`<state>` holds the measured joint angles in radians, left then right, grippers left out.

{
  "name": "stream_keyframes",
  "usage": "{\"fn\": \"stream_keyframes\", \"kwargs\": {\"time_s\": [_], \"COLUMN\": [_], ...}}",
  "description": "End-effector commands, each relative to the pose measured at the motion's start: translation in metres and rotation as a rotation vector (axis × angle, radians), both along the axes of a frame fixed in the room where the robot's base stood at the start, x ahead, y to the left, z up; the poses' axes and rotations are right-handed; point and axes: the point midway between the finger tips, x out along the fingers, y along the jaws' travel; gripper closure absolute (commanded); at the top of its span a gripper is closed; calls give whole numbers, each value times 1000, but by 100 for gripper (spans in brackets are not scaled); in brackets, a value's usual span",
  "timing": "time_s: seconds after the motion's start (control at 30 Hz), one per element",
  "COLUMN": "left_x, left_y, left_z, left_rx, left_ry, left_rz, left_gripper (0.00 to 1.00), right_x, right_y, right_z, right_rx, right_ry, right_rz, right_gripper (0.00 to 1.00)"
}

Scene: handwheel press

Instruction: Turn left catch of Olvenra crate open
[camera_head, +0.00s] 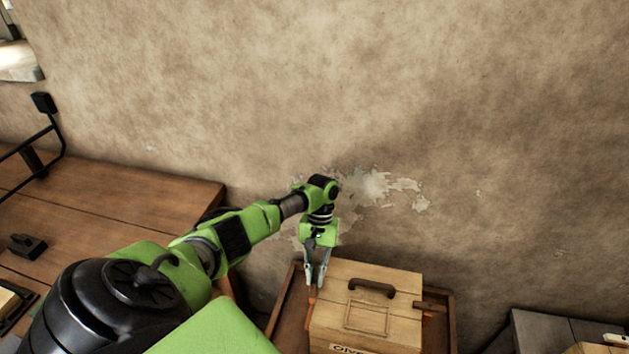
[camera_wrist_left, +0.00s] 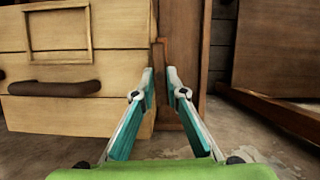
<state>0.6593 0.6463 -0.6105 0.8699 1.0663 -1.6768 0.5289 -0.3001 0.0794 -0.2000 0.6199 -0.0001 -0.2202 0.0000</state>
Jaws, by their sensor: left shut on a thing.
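The Olvenra crate (camera_head: 400,288) is a pale wooden box with a dark handle on its top and a partly visible name label at the picture's bottom edge. Its left catch (camera_head: 312,295) is a small orange-brown piece at the crate's left side. My left gripper (camera_head: 317,284) points down there, shut on the left catch. In the left wrist view the fingertips (camera_wrist_left: 160,77) stand on both sides of the catch (camera_wrist_left: 162,50), beside the crate (camera_wrist_left: 75,116); how far it is turned I cannot tell. My right gripper is not in view.
A right catch (camera_head: 427,308) sits on the crate's other side. The crate stands in or before a brown wooden surround (camera_head: 287,302), close to the plaster wall (camera_head: 450,130). A wooden table (camera_head: 110,200) is at left, and a grey bench (camera_head: 550,328) at lower right.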

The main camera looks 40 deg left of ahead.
Motion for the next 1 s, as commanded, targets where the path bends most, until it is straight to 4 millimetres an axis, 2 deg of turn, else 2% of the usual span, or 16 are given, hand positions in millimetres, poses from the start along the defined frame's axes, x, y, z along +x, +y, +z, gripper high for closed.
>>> {"fn": "stream_keyframes", "kwargs": {"time_s": [0.3, 0.77, 0.8, 0.83, 1.0], "left_x": [0, 0, 0, 0, 1], "left_y": [-1, -1, -1, -1, -1], "left_z": [0, 0, 0, 0, 0], "left_rx": [-1, -1, -1, -1, 0], "left_ry": [0, 0, 0, 0, 0], "left_rz": [-85, -96, -96, -95, -94], "left_gripper": [100, 100, 77, 71, 71], "right_x": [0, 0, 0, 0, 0], "right_y": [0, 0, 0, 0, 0], "right_z": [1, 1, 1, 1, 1], "right_rx": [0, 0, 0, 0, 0], "right_ry": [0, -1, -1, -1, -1], "right_rz": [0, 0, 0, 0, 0], "right_gripper": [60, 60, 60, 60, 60]}}
